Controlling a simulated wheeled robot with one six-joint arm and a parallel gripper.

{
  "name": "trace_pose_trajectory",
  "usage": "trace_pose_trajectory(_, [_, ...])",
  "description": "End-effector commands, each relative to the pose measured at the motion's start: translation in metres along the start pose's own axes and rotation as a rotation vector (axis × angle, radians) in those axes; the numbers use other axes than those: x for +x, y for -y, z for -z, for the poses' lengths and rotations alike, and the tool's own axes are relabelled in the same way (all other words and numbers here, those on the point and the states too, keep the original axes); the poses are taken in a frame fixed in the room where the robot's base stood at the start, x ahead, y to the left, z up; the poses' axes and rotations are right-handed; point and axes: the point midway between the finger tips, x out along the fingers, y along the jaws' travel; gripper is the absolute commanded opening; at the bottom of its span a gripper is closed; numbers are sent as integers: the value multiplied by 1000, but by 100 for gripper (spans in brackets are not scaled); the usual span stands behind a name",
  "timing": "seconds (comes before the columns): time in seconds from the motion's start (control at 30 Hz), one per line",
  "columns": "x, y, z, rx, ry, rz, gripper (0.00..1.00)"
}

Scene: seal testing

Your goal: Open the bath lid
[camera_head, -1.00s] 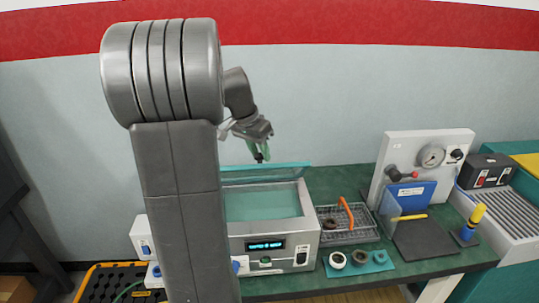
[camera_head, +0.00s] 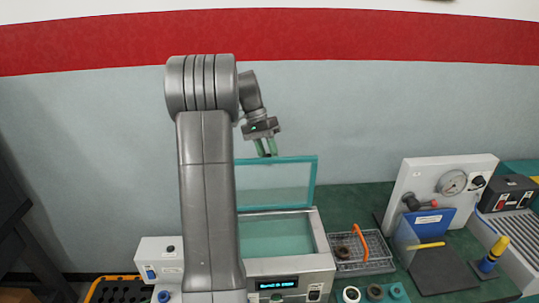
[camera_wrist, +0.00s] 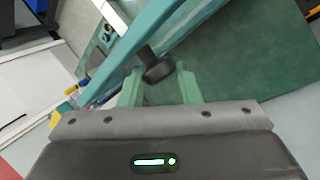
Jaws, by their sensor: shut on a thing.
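The bath (camera_head: 326,240) is a pale box with a lit display on its front, on the green bench. Its teal-framed clear lid (camera_head: 314,180) stands raised, tilted steeply up at the bath's back, and the opening shows blue-green inside. My gripper (camera_head: 266,152) is at the lid's top edge. In the wrist view my gripper's green fingers (camera_wrist: 160,82) are shut on the dark lid knob (camera_wrist: 155,66), beside the teal lid frame (camera_wrist: 128,58). My arm hides the bath's left part and the lid's left end.
Seal rings lie at the front edge. The wall behind is clear.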

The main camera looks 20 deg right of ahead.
Motion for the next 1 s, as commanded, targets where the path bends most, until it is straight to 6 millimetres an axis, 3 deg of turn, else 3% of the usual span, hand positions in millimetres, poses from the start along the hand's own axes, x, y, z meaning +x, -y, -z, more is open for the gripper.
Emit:
trace_pose_trajectory(0.03, [7,7,-2,-11,20,-4,0])
trace_pose_trajectory(0.5, [8,8,-1,-15,29,-13,0])
trace_pose_trajectory(0.53, [8,8,-1,-15,29,-13,32])
trace_pose_trajectory(0.63, [7,8,-1,-15,28,-13,51])
trace_pose_trajectory(1.0, [4,4,0,-9,23,-11,51])
